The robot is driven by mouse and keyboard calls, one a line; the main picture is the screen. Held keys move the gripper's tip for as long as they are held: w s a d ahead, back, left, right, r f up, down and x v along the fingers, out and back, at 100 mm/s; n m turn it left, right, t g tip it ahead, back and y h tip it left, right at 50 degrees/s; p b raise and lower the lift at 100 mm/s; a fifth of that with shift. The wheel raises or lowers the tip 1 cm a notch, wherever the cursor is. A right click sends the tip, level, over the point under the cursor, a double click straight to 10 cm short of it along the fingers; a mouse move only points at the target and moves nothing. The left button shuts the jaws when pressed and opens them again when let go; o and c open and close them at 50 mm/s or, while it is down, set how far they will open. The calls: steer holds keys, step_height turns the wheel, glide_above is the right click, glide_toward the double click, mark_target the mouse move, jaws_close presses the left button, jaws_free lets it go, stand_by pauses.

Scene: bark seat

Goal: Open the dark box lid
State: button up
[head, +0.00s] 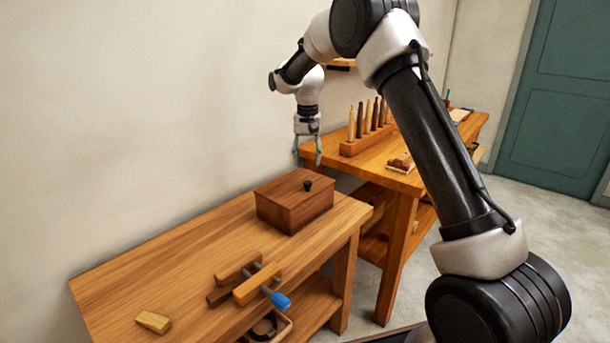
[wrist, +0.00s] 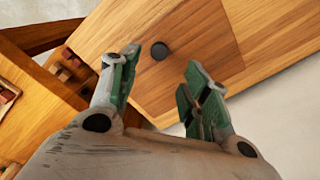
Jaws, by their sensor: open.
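The dark box (head: 277,212) is a brown wooden box on the near workbench, toward its far right end. Its lid (head: 285,186) looks shut and carries a small black knob (head: 308,185) near its right side. My gripper (head: 308,158) hangs above the box, pointing down, apart from the knob and empty. In the wrist view my gripper (wrist: 161,61) shows two green-padded fingers spread apart. The knob (wrist: 159,50) appears between and just beyond the fingertips, with the lid (wrist: 200,45) around it.
The near workbench (head: 190,262) also bears a wooden clamp with a blue handle (head: 281,300) and a small wood block (head: 153,322). A second bench (head: 345,170) behind holds a rack of tools (head: 366,140). The wall (head: 130,120) stands close behind the box.

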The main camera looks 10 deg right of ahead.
mark_target(308, 182)
steer(key=shift+s+f, duration=0.1)
step_height(308, 182, down, 7)
steer(key=shift+f, duration=0.2)
steer(key=shift+c, duration=0.3)
jaws_close()
